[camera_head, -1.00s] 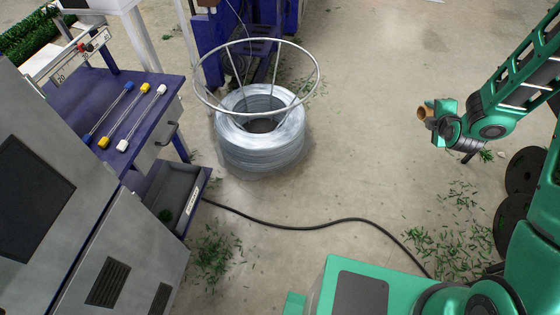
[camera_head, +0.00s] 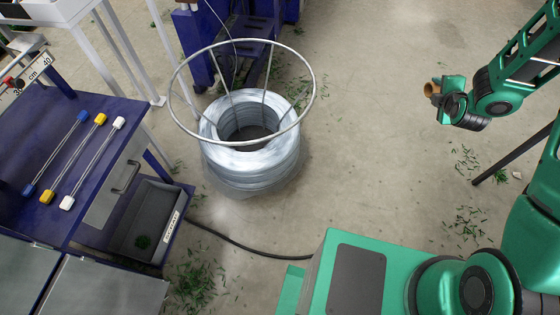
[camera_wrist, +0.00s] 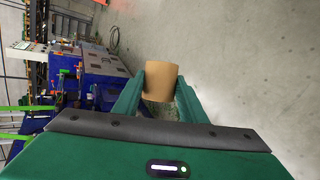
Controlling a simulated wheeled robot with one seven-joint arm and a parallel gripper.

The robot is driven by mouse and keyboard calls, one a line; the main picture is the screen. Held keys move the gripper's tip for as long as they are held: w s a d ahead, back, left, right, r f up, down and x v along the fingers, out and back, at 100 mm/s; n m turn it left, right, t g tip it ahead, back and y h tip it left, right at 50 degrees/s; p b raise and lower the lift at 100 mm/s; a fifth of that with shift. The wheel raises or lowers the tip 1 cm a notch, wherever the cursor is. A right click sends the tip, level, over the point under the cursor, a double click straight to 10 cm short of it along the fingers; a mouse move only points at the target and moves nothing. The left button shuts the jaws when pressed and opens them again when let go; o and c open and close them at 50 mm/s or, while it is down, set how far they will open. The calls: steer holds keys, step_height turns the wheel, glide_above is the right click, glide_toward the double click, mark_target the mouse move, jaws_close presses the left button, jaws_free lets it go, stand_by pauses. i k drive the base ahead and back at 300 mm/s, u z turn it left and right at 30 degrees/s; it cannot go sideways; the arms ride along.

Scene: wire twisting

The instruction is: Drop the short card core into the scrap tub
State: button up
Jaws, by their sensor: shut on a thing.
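My gripper (camera_head: 437,88) is shut on the short card core (camera_head: 430,89), a small brown tube, at the right of the head view above open floor. In the wrist view the card core (camera_wrist: 161,80) sits between the two green fingers, with my gripper (camera_wrist: 160,88) pressing its sides. I cannot make out a scrap tub for certain in either view. A grey open tray (camera_head: 152,222) with a white label, too small to read, sits low under the purple bench at the left, with a small green clump in it. The core is far from that tray.
A wire coil (camera_head: 250,165) with a metal ring frame stands on the floor between the tray and my arm. A black cable (camera_head: 235,243) crosses the floor. The purple bench (camera_head: 105,105) carries several wire pieces with coloured ends. Green clippings (camera_head: 200,285) lie about.

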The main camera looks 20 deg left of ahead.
mark_target(135, 232)
steer(key=i, duration=1.15)
steer(key=u, duration=2.05)
